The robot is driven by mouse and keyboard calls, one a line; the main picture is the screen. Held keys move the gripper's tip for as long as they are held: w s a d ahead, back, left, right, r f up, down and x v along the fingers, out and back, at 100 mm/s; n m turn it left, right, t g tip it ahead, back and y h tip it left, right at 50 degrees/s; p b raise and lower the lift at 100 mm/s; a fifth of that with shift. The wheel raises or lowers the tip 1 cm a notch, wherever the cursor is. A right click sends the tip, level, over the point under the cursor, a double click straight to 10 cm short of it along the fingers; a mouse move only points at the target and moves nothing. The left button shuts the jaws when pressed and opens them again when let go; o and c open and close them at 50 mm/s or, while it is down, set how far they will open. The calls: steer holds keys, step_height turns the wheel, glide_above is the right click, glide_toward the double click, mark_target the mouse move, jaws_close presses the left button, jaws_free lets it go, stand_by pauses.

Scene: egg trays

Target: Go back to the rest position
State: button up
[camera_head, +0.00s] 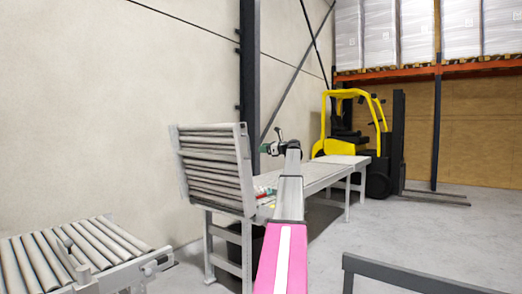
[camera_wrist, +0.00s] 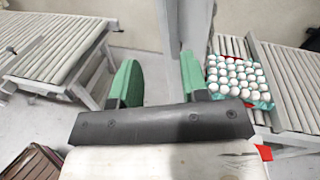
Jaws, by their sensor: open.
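My gripper (camera_wrist: 157,82) shows in the wrist view with its two green fingers apart and nothing between them. Past the fingers are the grey floor and a grey upright panel. In the head view my gripper (camera_head: 272,146) is small, at the end of my raised arm, in front of the conveyor line. A tray of white eggs (camera_wrist: 238,79) rests on the roller conveyor at the right of the wrist view, to the right of the gripper and apart from it. My arm hides part of the conveyor in the head view.
A tilted roller section (camera_head: 215,165) stands upright beside the long conveyor table (camera_head: 325,172). Another roller conveyor (camera_head: 75,258) is at the lower left. A yellow forklift (camera_head: 350,125) and a loaded rack (camera_head: 430,72) stand behind. A dark rail (camera_head: 410,277) crosses the lower right. Floor at right is clear.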

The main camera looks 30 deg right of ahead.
stand_by(0.3)
steer(key=s+a+f+n+g+h, duration=0.15)
steer(key=a+f+n+g, duration=0.3)
steer(key=a+f, duration=1.45)
steer(key=s+a+f+n+g+h, duration=0.1)
steer(key=s+a+f+n+g, duration=0.4)
steer(key=a+f, duration=1.45)
steer(key=s+a+f+n+g+h, duration=0.1)
steer(key=s+a+f+n, duration=0.5)
steer(key=a+f, duration=0.4)
steer(key=s+a+f+n+g+h, duration=0.1)
steer(key=s+a+f+n, duration=0.3)
steer(key=s, duration=0.4)
steer(key=s+a+f+n+g+h, duration=0.2)
steer(key=s+a+f+n, duration=0.1)
steer(key=s+f, duration=0.3)
steer(key=s+a+f+n+g+h, duration=0.1)
steer(key=s+a+f+n, duration=0.3)
steer(key=s, duration=0.5)
steer(key=shift+s+a+f+n+h, duration=0.4)
steer(key=shift+a+f+h, duration=0.25)
steer(key=shift+a+h, duration=0.1)
steer(key=shift+g, duration=0.25)
